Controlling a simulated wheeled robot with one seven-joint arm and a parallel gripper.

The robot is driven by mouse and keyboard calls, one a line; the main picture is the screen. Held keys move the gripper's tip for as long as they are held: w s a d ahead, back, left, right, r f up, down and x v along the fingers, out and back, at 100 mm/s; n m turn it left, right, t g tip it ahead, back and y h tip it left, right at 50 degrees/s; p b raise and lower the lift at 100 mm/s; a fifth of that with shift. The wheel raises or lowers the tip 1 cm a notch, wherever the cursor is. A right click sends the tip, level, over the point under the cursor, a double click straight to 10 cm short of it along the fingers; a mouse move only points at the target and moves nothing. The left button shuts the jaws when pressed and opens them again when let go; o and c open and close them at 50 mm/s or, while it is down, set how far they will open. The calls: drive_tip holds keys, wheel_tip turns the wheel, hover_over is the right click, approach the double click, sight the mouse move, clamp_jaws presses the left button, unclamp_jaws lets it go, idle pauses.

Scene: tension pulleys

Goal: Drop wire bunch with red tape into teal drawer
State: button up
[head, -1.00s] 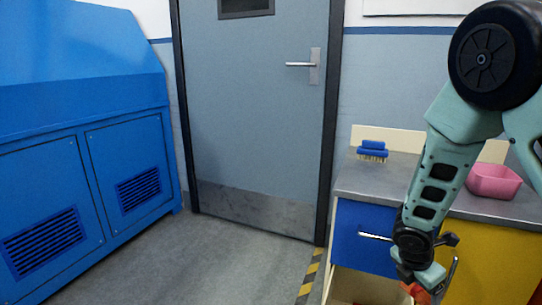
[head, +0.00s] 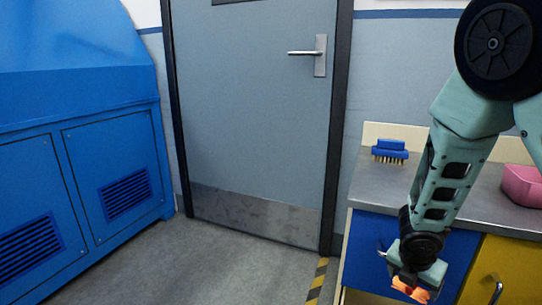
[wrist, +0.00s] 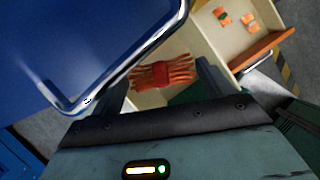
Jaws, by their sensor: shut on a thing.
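My gripper (head: 412,291) is low in front of the blue drawer (head: 368,250) in the head view. In the wrist view its fingers (wrist: 163,82) are shut on an orange wire bunch with red tape (wrist: 152,75). The bunch hangs above an open, cream-lined drawer (wrist: 193,42), which also shows at the bottom edge of the head view (head: 362,298). Two small orange bunches (wrist: 221,14) (wrist: 250,19) with pale bands lie inside it. A dark green patch (wrist: 186,97) shows beneath the bunch; I cannot tell if it is the teal drawer.
A blue panel with a silver bar handle (wrist: 125,62) fills the wrist view's upper left, close to my gripper. The counter (head: 395,187) holds a blue brush (head: 390,149) and a pink tub (head: 522,184). A yellow cabinet (head: 512,268) is right. Floor (head: 215,255) is clear.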

wheel_tip(320, 180, down, 6)
drive_tip(key=b, duration=0.5)
drive_tip(key=shift+r, duration=0.1)
drive_tip(key=o, duration=0.9)
drive_tip(key=shift+o, duration=0.2)
drive_tip(key=shift+r, duration=0.1)
wheel_tip(320, 180, up, 16)
drive_tip(key=p, duration=0.9)
hover_over(408, 295)
drive_tip(key=s+a, duration=0.3)
drive_tip(key=a, duration=0.1)
drive_tip(key=shift+s+a, duration=0.15)
drive_tip(key=shift+s, duration=0.05)
